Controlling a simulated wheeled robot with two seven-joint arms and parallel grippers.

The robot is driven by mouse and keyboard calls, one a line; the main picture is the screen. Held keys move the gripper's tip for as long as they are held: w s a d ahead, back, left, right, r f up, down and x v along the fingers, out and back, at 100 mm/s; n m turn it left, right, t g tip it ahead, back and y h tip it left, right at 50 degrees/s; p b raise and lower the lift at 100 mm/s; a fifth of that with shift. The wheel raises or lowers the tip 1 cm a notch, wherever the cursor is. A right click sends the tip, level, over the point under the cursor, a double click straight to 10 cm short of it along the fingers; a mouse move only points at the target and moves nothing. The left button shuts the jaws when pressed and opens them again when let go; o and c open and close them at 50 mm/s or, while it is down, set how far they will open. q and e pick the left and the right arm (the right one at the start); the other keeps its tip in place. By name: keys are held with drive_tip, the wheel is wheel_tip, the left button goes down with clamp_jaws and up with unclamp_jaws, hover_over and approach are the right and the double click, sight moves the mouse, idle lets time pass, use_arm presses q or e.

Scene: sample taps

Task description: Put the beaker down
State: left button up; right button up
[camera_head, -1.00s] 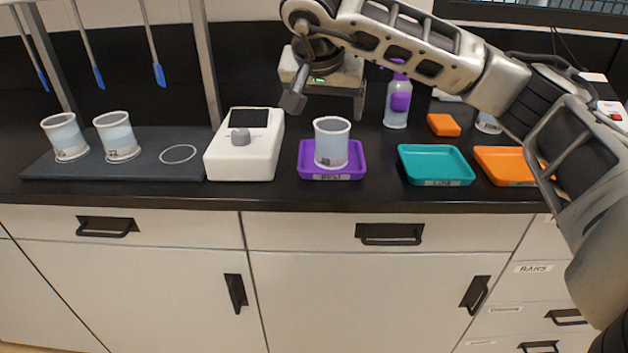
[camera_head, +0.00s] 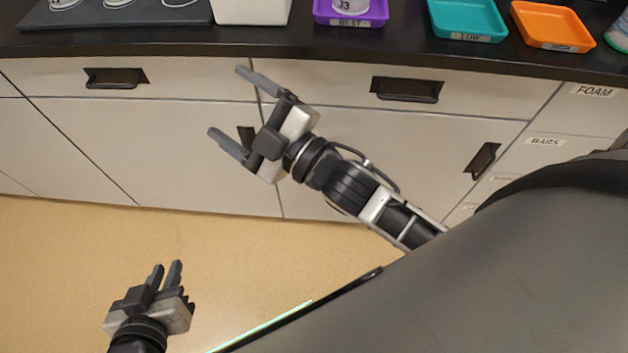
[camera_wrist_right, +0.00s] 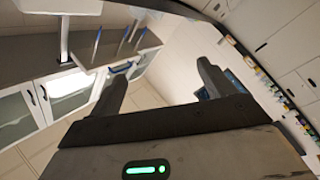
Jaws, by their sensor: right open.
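The beaker (camera_head: 351,5) stands in the purple tray (camera_head: 350,22) labelled BEST, at the top edge of the head view. Only its lower part shows; the rest is cut off. My right gripper (camera_head: 227,102) is open and empty in front of the cabinet doors, well apart from the beaker and below the counter in the picture. Its spread fingers show with nothing between them in the right wrist view (camera_wrist_right: 160,90). My left gripper (camera_head: 167,265) is low at the lower left, over the floor, with no object visible in it; its fingers look close together.
A white device (camera_head: 252,10) stands left of the purple tray. The dark mat (camera_head: 170,15) at the far left bears other beakers, cut off above. A teal tray (camera_head: 467,18) and an orange tray (camera_head: 553,25) lie to the right. Drawer handles (camera_head: 407,89) stick out below the counter edge.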

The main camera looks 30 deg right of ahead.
drive_tip(key=s+d+f+m+g+h, duration=0.3)
drive_tip(key=s+f+m, duration=0.2)
drive_tip(key=f, duration=0.3)
drive_tip(key=s+d+f+m+g+h, duration=0.2)
drive_tip(key=s+d+f+m+g, duration=0.1)
drive_tip(key=s+f+m, duration=0.3)
wheel_tip(320, 180, down, 3)
drive_tip(key=shift+f+m+g+h, duration=0.15)
drive_tip(key=shift+m+g+h, duration=0.25)
drive_tip(key=shift+m, duration=0.7)
drive_tip(key=shift+s+d, duration=0.1)
drive_tip(key=shift+d+r+p, duration=0.1)
drive_tip(key=shift+r+p, duration=0.2)
drive_tip(key=shift+p, duration=0.45)
